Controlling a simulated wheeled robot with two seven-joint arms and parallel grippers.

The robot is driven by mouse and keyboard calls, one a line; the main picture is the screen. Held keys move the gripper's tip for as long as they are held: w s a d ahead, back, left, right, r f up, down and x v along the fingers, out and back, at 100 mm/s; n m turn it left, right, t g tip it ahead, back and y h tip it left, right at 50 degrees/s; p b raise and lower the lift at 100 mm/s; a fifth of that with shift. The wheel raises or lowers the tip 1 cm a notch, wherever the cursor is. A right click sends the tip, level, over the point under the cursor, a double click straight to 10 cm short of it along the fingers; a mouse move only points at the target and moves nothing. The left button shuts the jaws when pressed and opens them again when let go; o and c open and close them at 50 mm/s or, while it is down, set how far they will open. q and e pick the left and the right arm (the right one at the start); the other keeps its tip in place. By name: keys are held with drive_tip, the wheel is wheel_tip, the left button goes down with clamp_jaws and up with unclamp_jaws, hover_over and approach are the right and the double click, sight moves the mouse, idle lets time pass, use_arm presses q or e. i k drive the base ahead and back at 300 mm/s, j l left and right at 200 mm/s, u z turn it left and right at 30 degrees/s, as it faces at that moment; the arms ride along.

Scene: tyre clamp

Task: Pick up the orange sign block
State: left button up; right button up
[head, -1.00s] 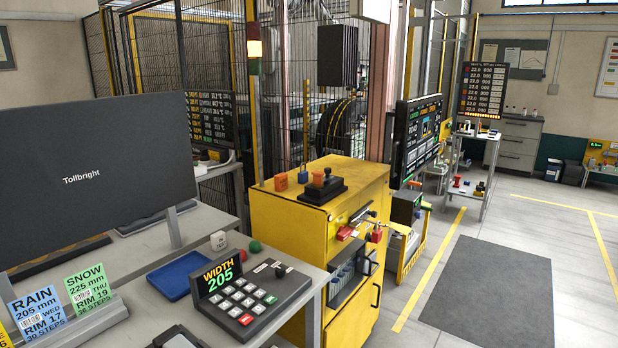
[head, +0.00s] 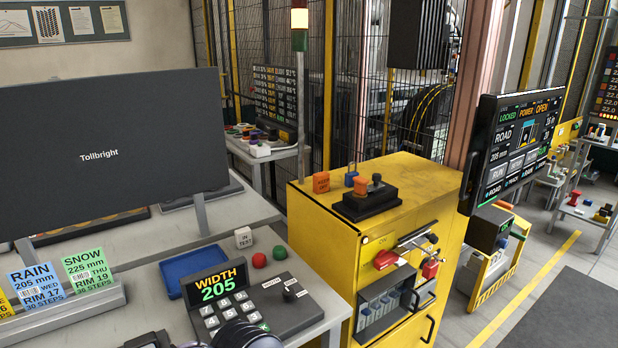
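The orange sign block (head: 321,182) stands upright on top of the yellow cabinet (head: 420,205), near its back left corner. It has small dark lettering on its face, too small to read for sure. Nothing touches it from above. Neither of my grippers' fingertips shows. Dark rounded parts, probably of my own arm, rise at the bottom edge in front of the keypad, well below and to the left of the block.
A blue padlock-like piece (head: 351,176) and a black base with knobs (head: 370,203) stand right of the block. The keypad console (head: 290,306), blue tray (head: 190,272) and large monitor (head: 110,150) occupy the desk. A status screen (head: 512,140) stands right of the cabinet.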

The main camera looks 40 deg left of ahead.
sight(321, 180)
drive_tip(key=i+u, duration=0.2)
drive_tip(key=u, duration=0.25)
drive_tip(key=i+u, duration=0.2)
drive_tip(key=u, duration=0.2)
drive_tip(key=i+l+u, duration=0.15)
drive_tip(key=u, duration=0.3)
